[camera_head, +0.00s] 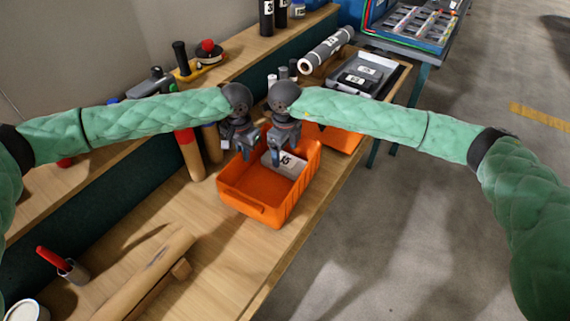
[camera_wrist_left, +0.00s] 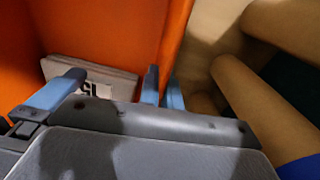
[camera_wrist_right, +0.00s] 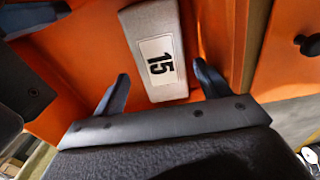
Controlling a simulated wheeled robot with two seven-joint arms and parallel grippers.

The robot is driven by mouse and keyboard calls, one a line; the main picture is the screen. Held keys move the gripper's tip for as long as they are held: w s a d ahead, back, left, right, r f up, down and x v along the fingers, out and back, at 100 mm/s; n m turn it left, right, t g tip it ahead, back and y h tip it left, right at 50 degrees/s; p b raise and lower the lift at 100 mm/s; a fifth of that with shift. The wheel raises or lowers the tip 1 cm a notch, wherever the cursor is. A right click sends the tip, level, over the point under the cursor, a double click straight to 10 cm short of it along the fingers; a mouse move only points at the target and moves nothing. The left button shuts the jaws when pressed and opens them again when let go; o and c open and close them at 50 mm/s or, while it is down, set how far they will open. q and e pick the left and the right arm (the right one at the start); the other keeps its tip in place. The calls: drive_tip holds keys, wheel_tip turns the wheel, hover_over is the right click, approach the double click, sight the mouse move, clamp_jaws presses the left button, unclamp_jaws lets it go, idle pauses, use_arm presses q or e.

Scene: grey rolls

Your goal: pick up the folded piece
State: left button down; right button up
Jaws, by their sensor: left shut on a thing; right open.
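The folded piece (camera_head: 287,163), a light grey block-like fold with a white label "15", lies inside the orange bin (camera_head: 255,208). It also shows in the left wrist view (camera_wrist_left: 115,82) and the right wrist view (camera_wrist_right: 155,25). My left gripper (camera_head: 243,153) is at the bin's far left wall. It is shut on the bin's rim, with the orange wall between its close-set fingers in the left wrist view (camera_wrist_left: 161,88). My right gripper (camera_head: 277,158) is open over the bin. In the right wrist view its spread fingers (camera_wrist_right: 160,85) stand either side of the piece's near end; contact cannot be told.
A second orange bin (camera_head: 341,138) and a dark tray (camera_head: 370,72) stand farther along the wooden bench (camera_head: 205,262). Brown rolls (camera_head: 188,155) stand left of the bin. A long roll (camera_head: 145,275) lies in front. The bench's right edge runs close beside the bin.

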sight(285, 160)
wheel_tip(285, 160, down, 5)
drive_tip(key=shift+w+r, duration=0.1)
drive_tip(key=c, duration=0.8)
wheel_tip(285, 160, up, 18)
idle(0.4)
use_arm(q)
drive_tip(key=c, duration=1.5)
unclamp_jaws()
